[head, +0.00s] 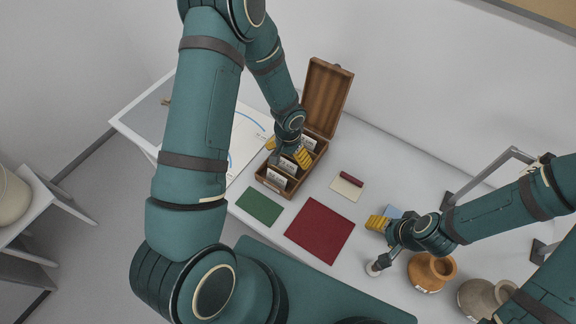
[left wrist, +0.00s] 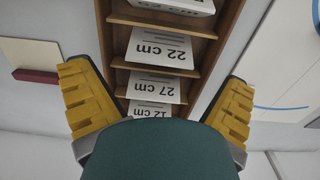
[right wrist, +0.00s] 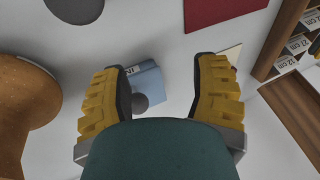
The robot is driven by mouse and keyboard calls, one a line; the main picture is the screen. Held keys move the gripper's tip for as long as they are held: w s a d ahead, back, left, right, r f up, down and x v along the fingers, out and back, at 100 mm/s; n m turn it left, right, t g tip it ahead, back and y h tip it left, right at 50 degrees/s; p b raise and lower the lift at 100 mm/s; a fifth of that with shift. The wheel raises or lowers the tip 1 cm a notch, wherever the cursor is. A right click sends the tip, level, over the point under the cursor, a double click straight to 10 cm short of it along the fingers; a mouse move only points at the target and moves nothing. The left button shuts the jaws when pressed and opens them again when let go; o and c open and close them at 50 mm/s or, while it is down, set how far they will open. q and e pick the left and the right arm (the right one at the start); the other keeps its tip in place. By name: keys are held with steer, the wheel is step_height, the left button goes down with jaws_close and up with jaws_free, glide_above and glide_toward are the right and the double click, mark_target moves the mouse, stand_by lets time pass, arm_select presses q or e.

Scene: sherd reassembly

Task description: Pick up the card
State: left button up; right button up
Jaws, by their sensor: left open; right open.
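A wooden box (head: 262,178) with an open lid (head: 327,96) stands on the table and holds several white cards in a row. In the left wrist view I read "22 cm" on one card (left wrist: 160,50), "27 cm" on another (left wrist: 153,87) and "12 cm" on a third (left wrist: 150,109); a further card (left wrist: 185,4) is cut off at the top. My left gripper (head: 287,152) is open over the box, its fingers on either side of the card row, holding nothing. My right gripper (right wrist: 160,98) is open and empty over the table, near a blue block-like item (right wrist: 150,82).
A green mat (head: 259,206) and a red mat (head: 320,231) lie in front of the box. A dark red bar (head: 352,179) lies on a pale sheet right of it. An orange-brown pot (head: 428,275) and a grey-brown pot (head: 482,297) stand at the right.

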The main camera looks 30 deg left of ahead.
mark_target(288, 165)
arm_select(q)
steer(key=shift+f, duration=1.6)
steer(key=shift+s, duration=0.1)
steer(key=shift+c, duration=0.3)
steer(key=c, duration=0.7)
steer(key=shift+c, duration=0.2)
steer(key=shift+r, duration=0.15)
